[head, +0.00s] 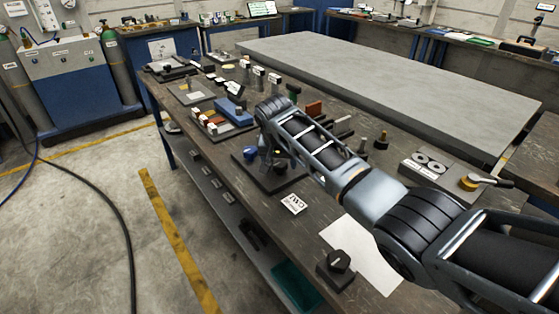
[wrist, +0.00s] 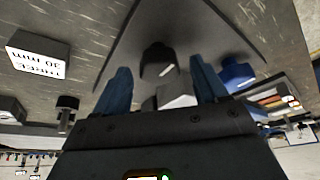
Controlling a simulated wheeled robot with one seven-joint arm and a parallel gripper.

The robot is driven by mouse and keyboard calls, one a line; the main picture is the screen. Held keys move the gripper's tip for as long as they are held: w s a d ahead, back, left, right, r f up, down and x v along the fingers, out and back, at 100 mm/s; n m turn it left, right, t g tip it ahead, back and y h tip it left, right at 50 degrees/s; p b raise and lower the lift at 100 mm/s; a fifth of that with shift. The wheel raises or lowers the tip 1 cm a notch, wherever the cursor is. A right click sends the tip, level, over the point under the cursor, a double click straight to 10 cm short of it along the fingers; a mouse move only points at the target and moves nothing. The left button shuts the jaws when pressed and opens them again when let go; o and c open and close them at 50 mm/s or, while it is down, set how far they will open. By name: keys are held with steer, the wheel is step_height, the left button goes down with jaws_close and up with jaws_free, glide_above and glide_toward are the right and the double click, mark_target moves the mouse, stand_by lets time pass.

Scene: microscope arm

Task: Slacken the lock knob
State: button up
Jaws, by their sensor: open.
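A dark base plate (head: 262,178) lies near the front edge of the workbench, with a small microscope-arm assembly on it, largely hidden by my arm in the head view. In the wrist view a black knob (wrist: 158,60) stands on the plate (wrist: 195,22), apparently the lock knob. A light grey block (wrist: 176,90) shows beside it. A blue part (wrist: 237,74) is to the right, outside the fingers; it also shows in the head view (head: 250,154). My gripper (wrist: 161,75) is open, its two blue fingers on either side of the knob's line. Contact cannot be told.
A blue tray (head: 234,113) and small blocks stand behind. A black knobbed box (head: 336,268) and a white sheet (head: 362,255) are at the near right.

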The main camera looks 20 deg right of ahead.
steer(key=shift+c, duration=0.3)
steer(key=c, duration=1)
steer(key=shift+n, duration=0.4)
steer(key=n+y+p, duration=0.1)
steer(key=n, duration=0.1)
steer(key=shift+s+d+n, duration=0.1)
steer(key=shift+n, duration=0.3)
steer(key=n+y, duration=0.2)
steer(key=n, duration=0.2)
steer(key=shift+d, duration=0.15)
steer(key=n+y+b, duration=0.1)
steer(key=n, duration=0.1)
steer(key=n+b, duration=0.1)
steer(key=n, duration=0.1)
steer(key=shift+f+n+y, duration=0.15)
steer(key=shift+n+y, duration=0.25)
steer(key=shift+d+n+g+y+b, duration=0.1)
steer(key=shift+n+g+y+b, duration=0.35)
steer(key=shift+n+b, duration=1.1)
steer(key=shift+n+g, duration=0.25)
